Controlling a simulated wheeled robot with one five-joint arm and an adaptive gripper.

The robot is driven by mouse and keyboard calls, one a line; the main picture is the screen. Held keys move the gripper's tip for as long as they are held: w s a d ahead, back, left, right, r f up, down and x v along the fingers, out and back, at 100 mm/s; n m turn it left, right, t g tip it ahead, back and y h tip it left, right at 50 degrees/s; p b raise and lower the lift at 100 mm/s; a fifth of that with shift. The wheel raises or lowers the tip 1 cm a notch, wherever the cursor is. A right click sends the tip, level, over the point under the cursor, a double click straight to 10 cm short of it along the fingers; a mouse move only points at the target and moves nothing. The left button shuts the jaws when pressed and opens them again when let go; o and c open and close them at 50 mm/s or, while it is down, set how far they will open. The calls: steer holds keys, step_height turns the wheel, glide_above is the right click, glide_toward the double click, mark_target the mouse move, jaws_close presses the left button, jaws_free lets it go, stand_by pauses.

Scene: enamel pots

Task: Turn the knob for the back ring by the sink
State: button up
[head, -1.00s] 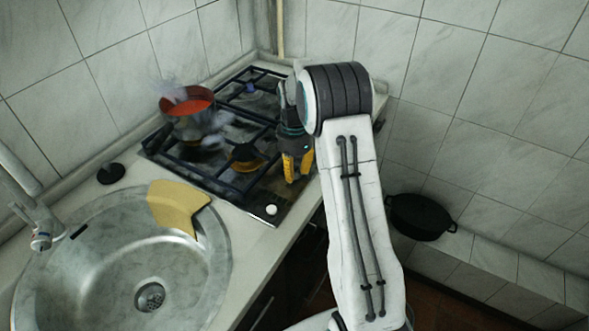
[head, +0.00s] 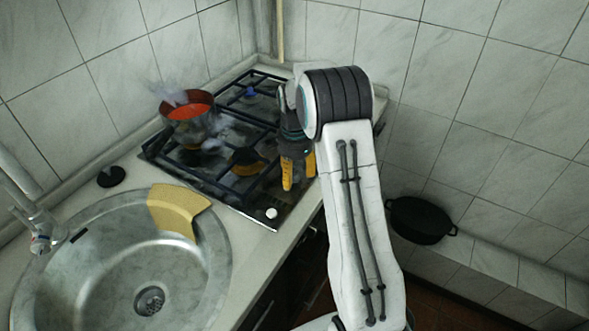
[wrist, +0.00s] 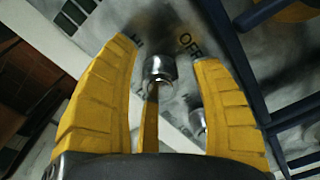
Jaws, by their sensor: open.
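The gas hob (head: 236,188) has a red-filled pot (head: 188,112) on its back ring by the sink, with pale steam or smoke around it. A pale round knob (head: 271,213) shows at the hob's front corner nearest the sink. My gripper (head: 299,172) is open, over the hob's front edge to the right of that knob. In the wrist view, a shiny metal knob (wrist: 160,68) lies between the spread yellow fingers (wrist: 164,56), with gaps on both sides. Another metal knob (wrist: 198,122) shows below it. I cannot tell which ring each knob serves.
The steel sink (head: 60,285) is left of the hob, with a yellow board or cloth (head: 176,210) at its rim and a tap (head: 40,241) at the left. A black pan (head: 421,219) sits right of my arm. Dark grates (wrist: 258,85) stand close to the right finger.

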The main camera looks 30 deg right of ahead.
step_height(320, 180, up, 12)
stand_by(0.6)
stand_by(0.5)
steer(key=n, duration=0.9)
glide_above(297, 188)
step_height(297, 188, down, 6)
steer(key=s+n, duration=0.1)
steer(key=s+a+n, duration=0.1)
steer(key=s, duration=0.1)
steer(key=s+f+g, duration=0.1)
steer(key=s, duration=0.1)
steer(key=shift+a+n, duration=0.15)
steer(key=shift+n, duration=0.25)
steer(key=s+a+r+n+t, duration=0.1)
steer(key=s+a+r, duration=0.2)
steer(key=s, duration=0.3)
steer(key=s+a+r+n+t, duration=0.1)
steer(key=s+a+r+t, duration=0.1)
steer(key=s, duration=0.5)
steer(key=s+a+r+n+t, duration=0.1)
steer(key=s+a+r+n, duration=0.1)
steer(key=s+r, duration=0.3)
steer(key=shift+s+a, duration=0.8)
steer(key=shift+s, duration=0.4)
